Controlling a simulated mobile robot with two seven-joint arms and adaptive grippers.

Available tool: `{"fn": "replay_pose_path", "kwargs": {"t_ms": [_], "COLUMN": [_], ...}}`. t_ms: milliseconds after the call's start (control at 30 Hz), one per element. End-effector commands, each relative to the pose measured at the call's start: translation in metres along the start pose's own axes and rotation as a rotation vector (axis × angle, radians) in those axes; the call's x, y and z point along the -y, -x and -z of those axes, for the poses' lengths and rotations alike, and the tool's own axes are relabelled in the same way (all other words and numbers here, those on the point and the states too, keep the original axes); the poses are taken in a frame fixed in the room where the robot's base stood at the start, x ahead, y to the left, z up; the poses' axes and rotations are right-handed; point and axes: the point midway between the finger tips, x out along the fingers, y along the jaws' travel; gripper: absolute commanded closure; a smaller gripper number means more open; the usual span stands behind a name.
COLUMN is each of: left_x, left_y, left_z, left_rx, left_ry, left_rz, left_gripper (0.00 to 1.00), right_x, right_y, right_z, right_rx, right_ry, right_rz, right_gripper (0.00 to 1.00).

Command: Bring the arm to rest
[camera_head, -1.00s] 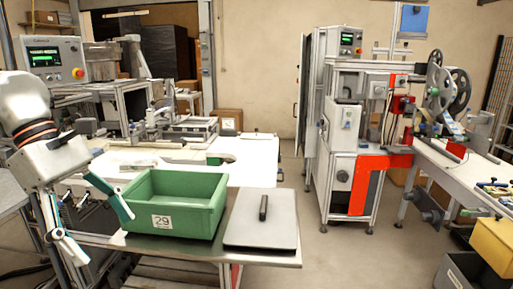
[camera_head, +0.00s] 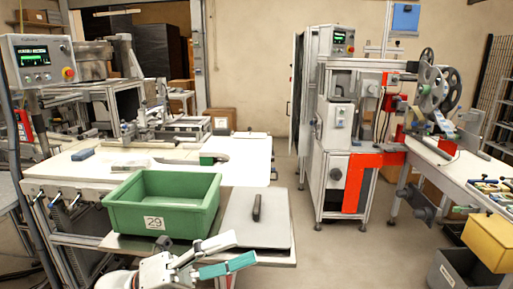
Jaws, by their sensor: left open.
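My left gripper (camera_head: 241,250) shows at the bottom of the head view, low and in front of the table's front edge. It is open, with a pale finger above and a teal-padded finger below, and nothing shows between them. The green bin (camera_head: 190,221), marked 29, stands upright on the table just behind and above it in the picture. The bin looks empty, though its near floor is hidden by its front wall. My right gripper is not in view.
A flat grey lid (camera_head: 270,222) with a dark handle lies right of the bin, beside the white worktop (camera_head: 245,175). A reel machine (camera_head: 337,130) stands at the right with black reels (camera_head: 433,90). A yellow bin (camera_head: 492,243) is at lower right. Floor between is clear.

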Motion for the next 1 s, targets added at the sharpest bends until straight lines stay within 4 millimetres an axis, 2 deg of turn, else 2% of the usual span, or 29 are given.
{"fn": "replay_pose_path", "kwargs": {"t_ms": [167,200,267,367,500,567,700,800,900,1000], "left_x": [-0.055,-0.069,-0.093,-0.137,-0.193,-0.213,-0.248,-0.262,-0.269,-0.272], "left_y": [0.037,0.05,0.073,0.116,0.183,0.21,0.267,0.298,0.318,0.33], "left_z": [-0.015,-0.016,-0.014,0.001,0.044,0.069,0.135,0.179,0.214,0.235], "left_rx": [0.369,0.452,0.577,0.789,1.073,1.184,1.424,1.561,1.659,1.718], "left_ry": [0.354,0.434,0.555,0.759,1.026,1.128,1.339,1.452,1.531,1.576], "left_rz": [-0.005,-0.01,-0.02,-0.044,-0.083,-0.1,-0.141,-0.167,-0.185,-0.197], "left_gripper": [0.28,0.28,0.28,0.28,0.28,0.28,0.28,0.28,0.28,0.28], "right_x": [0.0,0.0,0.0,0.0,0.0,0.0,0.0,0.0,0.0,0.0], "right_y": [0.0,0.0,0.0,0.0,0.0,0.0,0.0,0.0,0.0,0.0], "right_z": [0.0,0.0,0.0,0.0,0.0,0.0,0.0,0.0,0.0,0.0], "right_rx": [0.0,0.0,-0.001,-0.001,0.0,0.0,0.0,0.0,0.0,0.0], "right_ry": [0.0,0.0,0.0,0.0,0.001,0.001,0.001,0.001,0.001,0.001], "right_rz": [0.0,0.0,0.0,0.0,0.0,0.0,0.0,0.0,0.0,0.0], "right_gripper": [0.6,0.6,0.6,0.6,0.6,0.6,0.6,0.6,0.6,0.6]}}
